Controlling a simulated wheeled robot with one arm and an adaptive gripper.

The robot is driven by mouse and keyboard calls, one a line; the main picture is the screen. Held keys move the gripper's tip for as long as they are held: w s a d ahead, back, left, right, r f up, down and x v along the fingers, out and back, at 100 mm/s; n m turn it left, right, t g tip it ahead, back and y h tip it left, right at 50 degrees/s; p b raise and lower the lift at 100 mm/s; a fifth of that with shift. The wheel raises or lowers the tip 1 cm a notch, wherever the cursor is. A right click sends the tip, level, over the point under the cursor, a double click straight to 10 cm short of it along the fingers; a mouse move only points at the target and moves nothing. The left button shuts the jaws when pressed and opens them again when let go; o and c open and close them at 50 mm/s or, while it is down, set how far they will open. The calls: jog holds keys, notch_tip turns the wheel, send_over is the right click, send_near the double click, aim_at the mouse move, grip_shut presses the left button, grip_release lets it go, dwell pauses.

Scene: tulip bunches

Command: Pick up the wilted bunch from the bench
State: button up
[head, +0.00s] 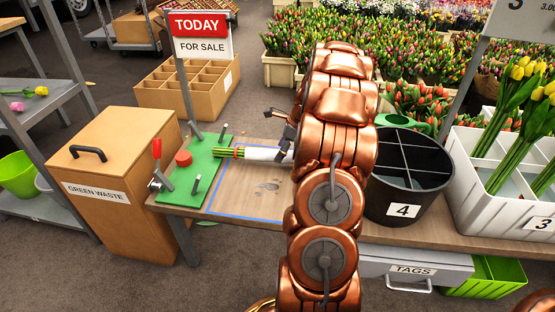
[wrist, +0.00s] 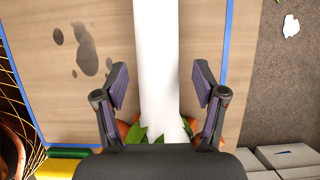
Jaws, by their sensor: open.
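A bunch in a white paper sleeve lies on the bench. In the head view its sleeve (head: 262,154) points right, and its green stems with a red band rest at the green board (head: 203,168). My arm hides its flower end. In the wrist view the sleeve (wrist: 158,45) runs lengthwise between the fingers of my gripper (wrist: 162,82). The gripper is open, with a finger on each side and a gap to the paper. Orange petals and green leaves show partly under the palm. I cannot tell from them how wilted the bunch is.
The bench (head: 248,200) has a blue taped outline and dark wet marks. A black divided bucket marked 4 (head: 405,185) stands right of my arm, then a white crate marked 3 (head: 478,195) with yellow tulips. A GREEN WASTE bin (head: 125,165) and a sale sign (head: 200,35) stand left.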

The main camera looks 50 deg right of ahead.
jog(key=x, duration=0.3)
jog(key=shift+b, duration=0.4)
grip_shut()
